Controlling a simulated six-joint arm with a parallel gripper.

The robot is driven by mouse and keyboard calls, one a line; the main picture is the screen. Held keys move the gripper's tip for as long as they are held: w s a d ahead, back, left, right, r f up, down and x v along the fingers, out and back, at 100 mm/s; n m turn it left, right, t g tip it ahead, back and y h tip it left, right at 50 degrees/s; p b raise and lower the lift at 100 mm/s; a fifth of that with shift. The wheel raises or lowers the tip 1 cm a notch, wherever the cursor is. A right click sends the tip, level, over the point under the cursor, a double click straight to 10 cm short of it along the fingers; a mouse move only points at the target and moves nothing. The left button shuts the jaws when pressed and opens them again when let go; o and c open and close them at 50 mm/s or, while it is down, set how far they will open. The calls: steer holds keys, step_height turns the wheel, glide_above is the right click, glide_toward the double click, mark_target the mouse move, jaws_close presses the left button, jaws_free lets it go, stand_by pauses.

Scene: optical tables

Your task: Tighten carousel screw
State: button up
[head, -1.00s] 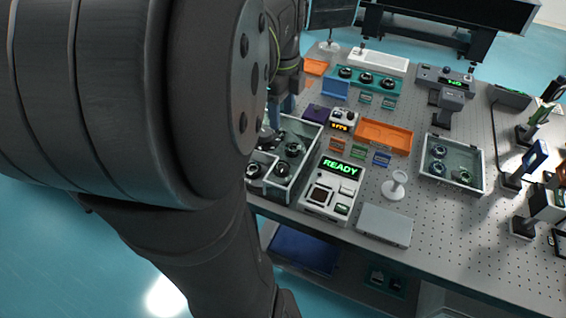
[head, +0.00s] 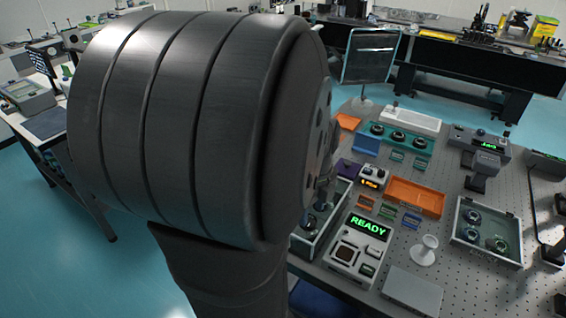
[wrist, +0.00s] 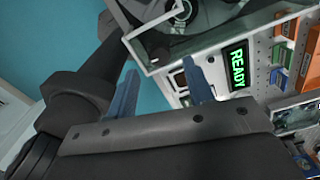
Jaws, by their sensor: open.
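No carousel screw can be made out in either view. My gripper (wrist: 160,88) is open in the wrist view, its two blue-grey fingers apart with nothing seen between them. Beyond the fingers is a grey-walled tray (wrist: 160,68) with dark round parts inside, cut off by the top edge. In the head view the same tray (head: 303,248) stands at the left edge of the table, partly hidden behind my arm. My gripper is mostly hidden there by the arm.
A white device (head: 352,262) reading READY stands right of the tray. Behind it are a small box with an orange display (head: 373,178) and an orange tray (head: 415,197). A second grey tray (head: 490,255) with round parts is at right. A grey plate (head: 412,292) lies in front.

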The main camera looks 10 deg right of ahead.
steer(key=shift+f, duration=1.95)
steer(key=c, duration=1)
